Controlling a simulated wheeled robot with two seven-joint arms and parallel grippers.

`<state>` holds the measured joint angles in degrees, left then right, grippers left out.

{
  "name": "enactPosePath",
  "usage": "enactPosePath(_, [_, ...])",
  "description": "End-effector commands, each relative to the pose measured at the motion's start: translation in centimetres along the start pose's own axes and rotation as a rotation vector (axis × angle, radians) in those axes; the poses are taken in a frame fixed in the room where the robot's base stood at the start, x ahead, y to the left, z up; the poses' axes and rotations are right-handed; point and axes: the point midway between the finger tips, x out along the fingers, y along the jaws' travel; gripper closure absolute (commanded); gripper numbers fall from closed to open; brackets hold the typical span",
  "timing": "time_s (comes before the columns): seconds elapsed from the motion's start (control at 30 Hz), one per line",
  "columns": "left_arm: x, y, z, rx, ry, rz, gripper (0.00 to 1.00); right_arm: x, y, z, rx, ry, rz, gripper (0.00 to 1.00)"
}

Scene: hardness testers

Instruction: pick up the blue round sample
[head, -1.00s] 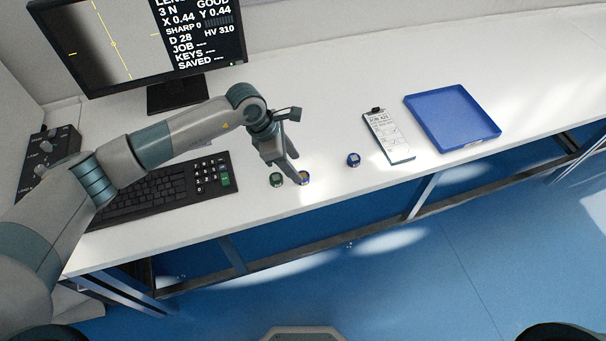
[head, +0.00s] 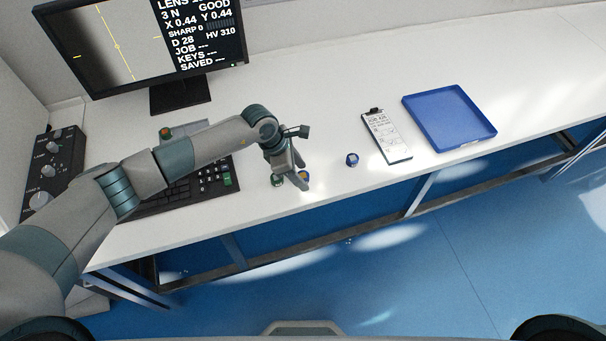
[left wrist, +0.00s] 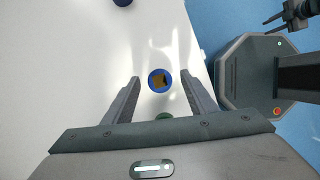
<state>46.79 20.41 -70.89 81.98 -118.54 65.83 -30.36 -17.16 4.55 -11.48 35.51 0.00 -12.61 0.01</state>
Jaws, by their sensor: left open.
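A blue round sample with a gold top (head: 305,174) stands on the white bench, partly hidden by my left gripper (head: 299,179). In the left wrist view this sample (left wrist: 160,81) lies between the fingertips of my open left gripper (left wrist: 161,77), with gaps on both sides. A green round sample (head: 277,181) stands just left of it; it also shows, partly hidden, at the gripper's palm edge in the wrist view (left wrist: 165,116). Another blue round sample with a pale top (head: 352,160) stands apart to the right, cut off at the wrist view's top (left wrist: 122,2).
A clipboard (head: 386,137) and an empty blue tray (head: 450,118) lie to the right. A keyboard (head: 165,199), monitor (head: 150,50) and control box (head: 48,172) are at left. The bench's front edge is close. A dark part, perhaps my right gripper, shows at the wrist view's upper right.

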Motion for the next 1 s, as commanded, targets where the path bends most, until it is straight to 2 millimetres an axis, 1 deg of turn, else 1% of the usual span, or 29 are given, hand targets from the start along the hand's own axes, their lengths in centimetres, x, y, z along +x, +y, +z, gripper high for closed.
enactPosePath(0.4, [0.02, 0.02, -0.01, 0.0, 0.0, 0.0, 0.48, 0.04, 0.0, 0.02, 0.0, 0.0, 0.0, 0.69])
enactPosePath(0.43, [0.02, 0.02, -0.01, 0.0, 0.0, 0.0, 0.51, 0.04, 0.01, 0.02, 0.0, 0.0, 0.0, 0.69])
enactPosePath(0.47, [0.01, 0.02, -0.01, 0.0, 0.0, 0.0, 0.58, 0.04, 0.01, 0.02, 0.0, 0.0, 0.0, 0.69])
enactPosePath(0.5, [0.01, 0.02, -0.01, 0.0, 0.0, 0.0, 0.67, 0.04, 0.01, 0.02, 0.0, 0.0, 0.0, 0.69])
enactPosePath(0.57, [0.01, 0.02, -0.01, 0.0, 0.0, 0.0, 0.82, 0.04, 0.01, 0.02, 0.0, 0.0, 0.0, 0.69])
enactPosePath(0.6, [0.01, 0.02, -0.01, 0.0, 0.0, 0.0, 0.91, 0.04, 0.01, 0.02, 0.0, 0.0, 0.0, 0.69])
enactPosePath(0.63, [0.01, 0.02, -0.01, 0.0, 0.0, 0.0, 0.94, 0.04, 0.01, 0.02, 0.0, 0.0, 0.0, 0.69])
enactPosePath(1.0, [-0.23, 0.07, 0.13, 0.001, -0.002, 0.001, 0.94, 0.25, 0.03, 0.04, 0.0, 0.0, 0.0, 0.69])
